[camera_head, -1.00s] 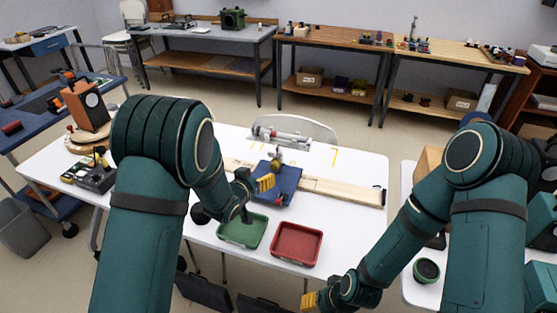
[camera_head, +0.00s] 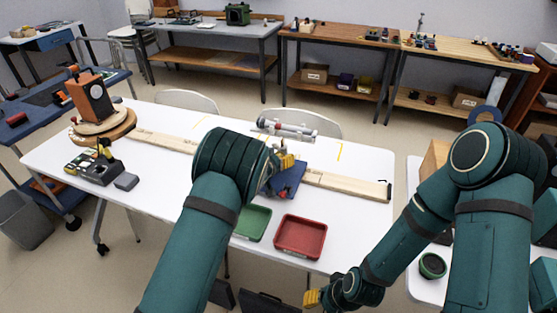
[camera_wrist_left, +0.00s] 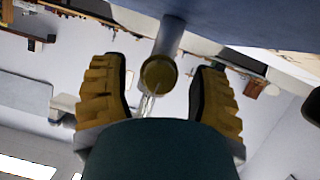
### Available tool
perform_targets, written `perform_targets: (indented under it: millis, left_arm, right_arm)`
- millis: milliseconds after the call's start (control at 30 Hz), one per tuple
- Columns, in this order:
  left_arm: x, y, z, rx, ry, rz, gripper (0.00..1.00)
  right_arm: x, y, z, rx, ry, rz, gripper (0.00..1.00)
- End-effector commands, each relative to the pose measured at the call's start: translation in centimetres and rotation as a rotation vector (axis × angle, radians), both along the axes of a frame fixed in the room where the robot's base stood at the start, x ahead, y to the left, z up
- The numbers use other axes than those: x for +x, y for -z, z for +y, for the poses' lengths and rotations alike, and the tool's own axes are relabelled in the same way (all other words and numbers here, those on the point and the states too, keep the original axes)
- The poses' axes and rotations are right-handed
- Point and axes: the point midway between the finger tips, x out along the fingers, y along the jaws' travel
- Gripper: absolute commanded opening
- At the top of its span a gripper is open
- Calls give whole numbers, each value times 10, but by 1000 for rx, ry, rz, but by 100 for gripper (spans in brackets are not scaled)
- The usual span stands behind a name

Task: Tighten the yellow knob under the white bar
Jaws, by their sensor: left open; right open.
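In the left wrist view a dark yellow round knob (camera_wrist_left: 158,74) sits at the end of a grey cylinder. My left gripper (camera_wrist_left: 157,82) is open, with one ribbed yellow finger on each side of the knob and a visible gap to both. In the head view my left gripper (camera_head: 286,162) is at the blue plate (camera_head: 291,182), and the knob cannot be made out there. A whitish bar (camera_head: 288,129) lies just behind the gripper. My right gripper (camera_head: 311,298) is open and low at the front, away from the plate.
A green tray (camera_head: 254,224) and a red tray (camera_head: 299,236) stand in front of the blue plate on the white table (camera_head: 360,170). A wooden board (camera_head: 345,187) runs across the table. An orange-brown box (camera_head: 90,97) stands at the left.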

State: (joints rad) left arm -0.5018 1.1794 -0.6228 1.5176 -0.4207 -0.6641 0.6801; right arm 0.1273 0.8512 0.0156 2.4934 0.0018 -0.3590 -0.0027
Motion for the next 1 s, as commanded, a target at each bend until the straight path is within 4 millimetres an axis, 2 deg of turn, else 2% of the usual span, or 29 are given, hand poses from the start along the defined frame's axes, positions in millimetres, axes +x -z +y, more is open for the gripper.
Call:
perform_targets:
  millis: [333,467,500,767,1000]
  left_arm:
    - [2,1,-1,0,0,1,60]
    - [2,1,-1,0,0,0,14]
    - [2,1,-1,0,0,1,0]
    - [2,1,-1,11,-1,-2,0]
    - [2,0,-2,101,0,-33,0]
  right_arm:
    - [0,0,0,0,0,-1,47]
    - [0,0,0,0,0,0,47]
    - [0,0,0,0,0,0,47]
    - [0,0,0,0,0,0,47]
    - [0,0,0,0,0,0,47]
